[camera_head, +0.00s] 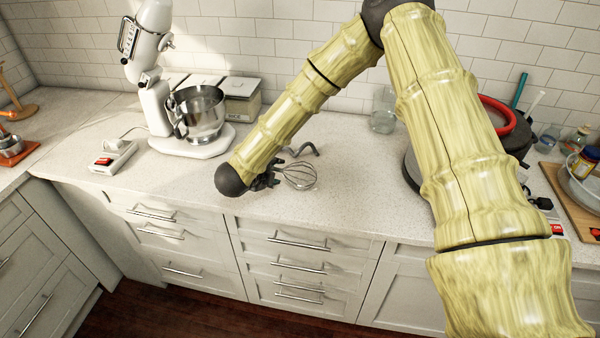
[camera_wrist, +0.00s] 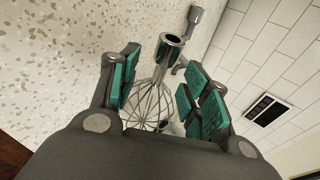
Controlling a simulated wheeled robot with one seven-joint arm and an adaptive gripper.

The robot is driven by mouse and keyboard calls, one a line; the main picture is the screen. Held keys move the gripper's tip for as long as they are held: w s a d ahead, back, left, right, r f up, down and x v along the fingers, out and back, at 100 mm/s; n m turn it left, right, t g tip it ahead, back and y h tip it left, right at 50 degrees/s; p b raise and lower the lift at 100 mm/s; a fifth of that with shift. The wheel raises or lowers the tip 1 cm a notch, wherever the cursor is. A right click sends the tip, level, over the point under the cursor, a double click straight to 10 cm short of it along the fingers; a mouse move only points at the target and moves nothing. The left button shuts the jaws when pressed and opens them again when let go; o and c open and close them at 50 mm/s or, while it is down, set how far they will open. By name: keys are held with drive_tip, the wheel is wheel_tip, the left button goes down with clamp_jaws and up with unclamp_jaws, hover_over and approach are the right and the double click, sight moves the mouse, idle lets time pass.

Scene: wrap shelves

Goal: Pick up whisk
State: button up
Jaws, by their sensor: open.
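The whisk (camera_head: 299,177) is a metal wire whisk lying on the pale speckled counter, just right of my gripper (camera_head: 272,177) in the head view. In the wrist view, the whisk's wire cage (camera_wrist: 150,103) lies between the green finger pads of my gripper (camera_wrist: 158,88), and its metal collar (camera_wrist: 172,45) points up and away. My gripper is open, with gaps showing between the pads and the whisk. The lower end of the wires is hidden behind my gripper's body.
A grey curved hook (camera_head: 303,150) lies behind the whisk. A white stand mixer (camera_head: 155,105) with a steel bowl (camera_head: 199,118) stands to the left. A glass jar (camera_head: 383,110) stands at the back right. The tiled wall (camera_head: 330,40) runs behind the counter.

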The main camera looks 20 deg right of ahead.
sight(275, 169)
drive_tip(key=shift+p+x, duration=0.65)
drive_tip(key=shift+x, duration=1.1)
clamp_jaws()
drive_tip(key=shift+r, duration=0.1)
